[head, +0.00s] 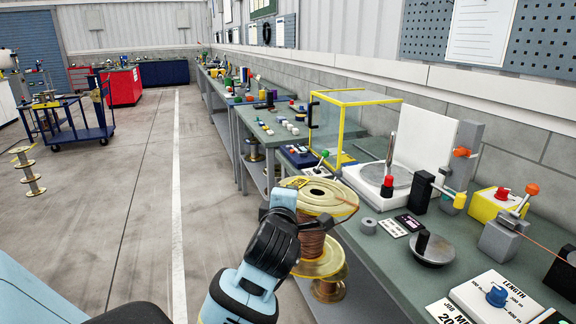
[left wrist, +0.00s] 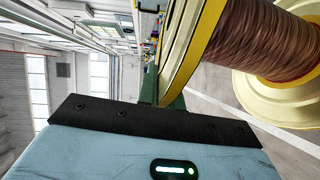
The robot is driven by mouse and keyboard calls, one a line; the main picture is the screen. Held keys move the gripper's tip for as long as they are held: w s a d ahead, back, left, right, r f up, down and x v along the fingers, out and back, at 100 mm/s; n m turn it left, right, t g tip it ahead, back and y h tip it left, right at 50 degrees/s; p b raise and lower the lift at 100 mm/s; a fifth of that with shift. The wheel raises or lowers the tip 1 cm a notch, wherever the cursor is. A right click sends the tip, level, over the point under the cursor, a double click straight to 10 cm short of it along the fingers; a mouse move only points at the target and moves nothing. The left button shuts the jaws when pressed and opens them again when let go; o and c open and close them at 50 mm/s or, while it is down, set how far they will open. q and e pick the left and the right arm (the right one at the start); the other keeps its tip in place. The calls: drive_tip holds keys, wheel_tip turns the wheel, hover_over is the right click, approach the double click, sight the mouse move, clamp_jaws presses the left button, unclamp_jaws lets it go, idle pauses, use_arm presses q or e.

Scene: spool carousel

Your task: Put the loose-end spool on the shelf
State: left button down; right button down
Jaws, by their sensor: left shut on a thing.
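A spool with yellow flanges and copper-brown wire (head: 312,244) is upright in the head view, beside the front edge of the bench. A short copper-coloured strand shows at the right of its top flange. My left gripper (head: 284,212) is at the spool's left side and shut on it; the fingertips are mostly hidden. In the left wrist view the spool's wire winding (left wrist: 268,45) and flanges fill the upper right, close to the gripper body. Another yellow spool (head: 328,291) shows lower down, partly hidden by the held spool. My right gripper is not in view.
The green-topped bench (head: 395,262) carries a scale (head: 375,185), a yellow-framed clear box (head: 350,120), a dark disc (head: 432,250) and a length counter (head: 495,296). Under the farther bench a lower shelf area holds spools (head: 253,152).

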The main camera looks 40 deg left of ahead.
use_arm(q)
drive_tip(key=s+d+f+m+t+h, duration=0.2)
drive_tip(key=s+d+f+m+h, duration=0.4)
drive_tip(key=s+d+f, duration=0.8)
drive_tip(key=d+h, duration=0.2)
drive_tip(key=d, duration=0.1)
drive_tip(key=shift+s+f+t+h, duration=0.2)
drive_tip(key=shift+s+t+h, duration=0.05)
drive_tip(key=shift+t+h, duration=0.05)
drive_tip(key=shift+a, duration=0.2)
